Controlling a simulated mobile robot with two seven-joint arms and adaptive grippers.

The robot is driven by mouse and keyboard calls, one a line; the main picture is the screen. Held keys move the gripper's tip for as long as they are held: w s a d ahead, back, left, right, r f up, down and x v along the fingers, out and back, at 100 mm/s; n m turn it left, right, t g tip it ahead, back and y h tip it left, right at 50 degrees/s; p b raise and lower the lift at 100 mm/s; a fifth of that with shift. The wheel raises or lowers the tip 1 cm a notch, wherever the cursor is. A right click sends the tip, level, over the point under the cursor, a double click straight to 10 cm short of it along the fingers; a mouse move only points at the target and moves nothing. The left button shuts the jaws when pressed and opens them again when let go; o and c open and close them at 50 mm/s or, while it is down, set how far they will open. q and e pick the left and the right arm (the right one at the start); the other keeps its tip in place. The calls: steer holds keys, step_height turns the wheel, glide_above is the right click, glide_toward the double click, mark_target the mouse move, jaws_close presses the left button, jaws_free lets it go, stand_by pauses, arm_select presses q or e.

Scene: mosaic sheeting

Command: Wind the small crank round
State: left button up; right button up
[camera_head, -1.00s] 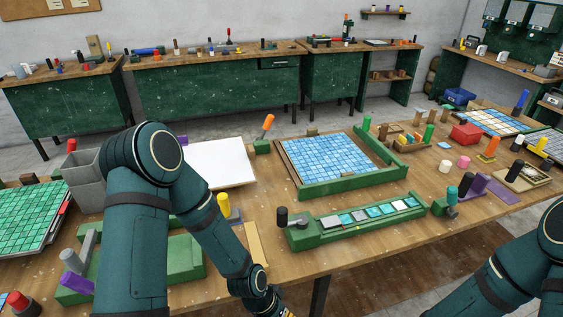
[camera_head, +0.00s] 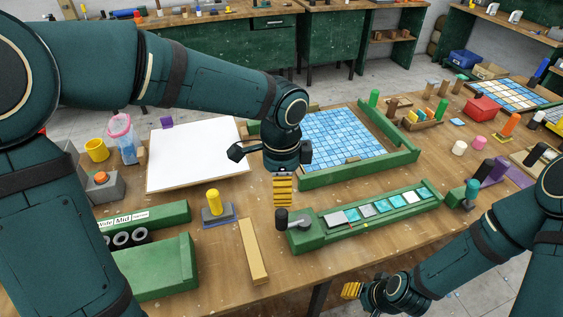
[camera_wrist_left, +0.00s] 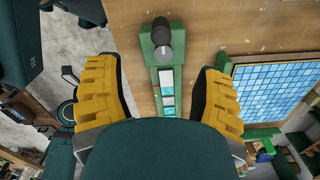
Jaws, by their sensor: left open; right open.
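The small crank has a black knob (camera_head: 281,218) on a short grey arm (camera_head: 298,224), at the left end of a green rail housing (camera_head: 305,239) with a row of pale and teal tiles. My left gripper (camera_head: 283,192), yellow-fingered, is above and just behind the crank, apart from it. In the left wrist view its two fingers (camera_wrist_left: 156,70) are spread wide and empty, with the black knob (camera_wrist_left: 161,30) and green rail showing beyond and between them. My right gripper (camera_head: 350,290) is low in front of the table edge, with yellow fingers, open and far from the crank.
A blue tiled panel in a green frame (camera_head: 402,160) lies behind the rail. A wooden strip (camera_head: 252,250) and a yellow-knobbed block (camera_head: 213,203) are left of the crank. A white board (camera_head: 195,160) lies behind them. A teal-knobbed piece (camera_head: 471,193) stands past the rail's right end.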

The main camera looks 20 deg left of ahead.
mark_target(281, 220)
arm_select(q)
steer(key=shift+w+a+f, duration=0.1)
steer(key=shift+w+f, duration=0.15)
steer(key=shift+f, duration=0.25)
steer(key=f+b, duration=0.1)
steer(key=f, duration=0.5)
steer(key=f+b, duration=0.1)
steer(key=f, duration=0.5)
steer(key=shift+s+f+b, duration=0.2)
steer(key=shift+f+b, duration=0.1)
steer(key=shift+f, duration=0.1)
steer(key=shift+c, duration=0.2)
steer(key=c, duration=1.1)
